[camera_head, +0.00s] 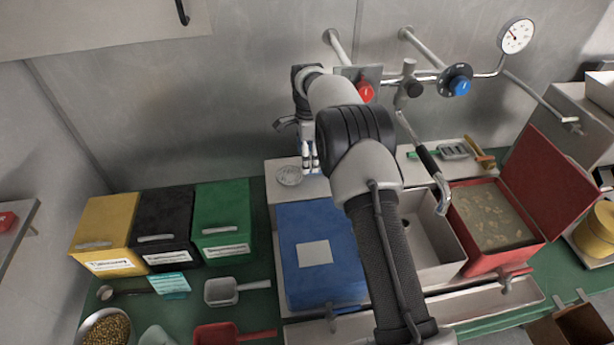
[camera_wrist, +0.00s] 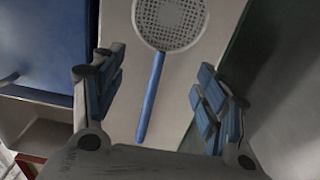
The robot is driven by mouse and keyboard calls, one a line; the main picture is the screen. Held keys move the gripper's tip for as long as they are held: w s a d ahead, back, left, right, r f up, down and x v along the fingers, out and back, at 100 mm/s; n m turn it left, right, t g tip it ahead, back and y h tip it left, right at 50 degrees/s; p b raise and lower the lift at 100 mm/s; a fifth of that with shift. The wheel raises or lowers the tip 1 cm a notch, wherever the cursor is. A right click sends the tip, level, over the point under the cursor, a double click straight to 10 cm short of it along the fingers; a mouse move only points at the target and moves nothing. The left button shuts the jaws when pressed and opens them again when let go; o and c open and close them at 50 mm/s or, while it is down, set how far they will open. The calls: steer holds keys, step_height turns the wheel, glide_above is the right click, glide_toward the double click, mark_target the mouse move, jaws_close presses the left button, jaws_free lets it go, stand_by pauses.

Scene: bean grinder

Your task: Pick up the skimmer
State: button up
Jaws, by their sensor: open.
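The skimmer has a round, perforated grey head and a straight blue handle. In the wrist view the skimmer (camera_wrist: 172,20) lies on a pale surface, its head at the top and its handle pointing down between my fingers. In the head view the skimmer's head (camera_head: 289,176) shows on the pale ledge behind the blue box, and its handle is hard to make out there. My gripper (camera_head: 309,157) is just right of that head; its height above the ledge is hard to judge. In the wrist view my gripper (camera_wrist: 158,78) is open, with blue-padded fingers on either side of the handle and nothing held.
A blue-lidded box (camera_head: 300,222) stands in front of the ledge. A sink (camera_head: 425,228) with a tap and an open red bin (camera_head: 493,218) are to the right. Yellow (camera_head: 106,226), black (camera_head: 165,220) and green (camera_head: 221,212) boxes stand left. The metal wall and pipes are behind.

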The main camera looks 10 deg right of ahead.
mark_target(290, 175)
step_height(290, 175, down, 6)
steer(key=shift+a+r+b, duration=0.1)
steer(key=shift+r+b, duration=0.05)
steer(key=shift+b, duration=0.4)
jaws_close()
stand_by(0.7)
